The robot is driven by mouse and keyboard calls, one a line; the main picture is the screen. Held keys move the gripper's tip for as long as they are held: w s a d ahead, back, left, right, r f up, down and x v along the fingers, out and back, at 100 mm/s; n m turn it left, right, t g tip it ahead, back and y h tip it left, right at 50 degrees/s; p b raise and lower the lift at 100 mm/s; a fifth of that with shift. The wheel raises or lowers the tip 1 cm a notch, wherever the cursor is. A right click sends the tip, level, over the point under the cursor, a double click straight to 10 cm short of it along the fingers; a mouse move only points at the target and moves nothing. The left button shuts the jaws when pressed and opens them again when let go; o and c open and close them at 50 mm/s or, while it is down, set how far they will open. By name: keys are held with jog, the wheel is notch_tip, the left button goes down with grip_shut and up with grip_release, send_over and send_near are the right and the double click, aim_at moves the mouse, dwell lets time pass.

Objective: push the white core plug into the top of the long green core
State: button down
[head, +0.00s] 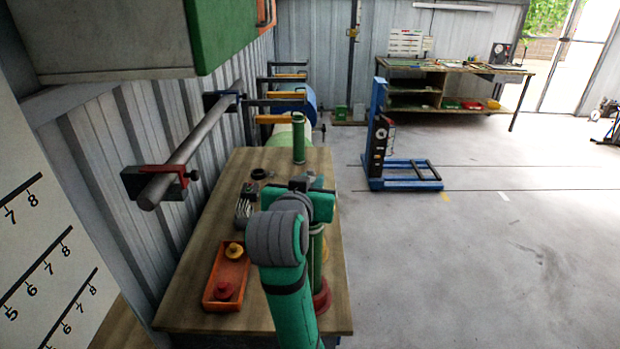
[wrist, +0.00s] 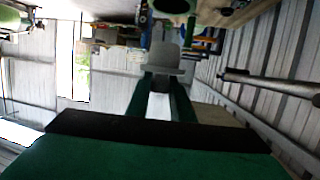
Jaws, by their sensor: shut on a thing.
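The white core plug (wrist: 165,58) is between my fingertips in the wrist view; it looks light grey, with a wide flange and a narrower body. My gripper (wrist: 162,88) is shut on it. In the head view my gripper (head: 310,187) is above the near part of the workbench, and my arm hides much of it. A green core (head: 317,256) stands upright below it in a red base (head: 321,297); its top is hidden behind my gripper. I cannot tell whether the plug touches this core. Another green core (head: 299,140) stands upright at the far end of the bench.
An orange tray (head: 211,300) with a yellow plug (head: 234,250) and a red plug (head: 225,290) lies on the workbench (head: 190,282), left of my arm. Small metal parts (head: 244,208) lie behind it. A grey bar (head: 190,143) is mounted along the left wall. Open floor lies right.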

notch_tip(320, 180, down, 7)
dwell(1.2)
dwell(0.3)
jog(key=c, duration=1.5)
grip_release()
jog(key=v, duration=1)
jog(key=shift+s, duration=0.4)
jog(key=shift+a, duration=0.1)
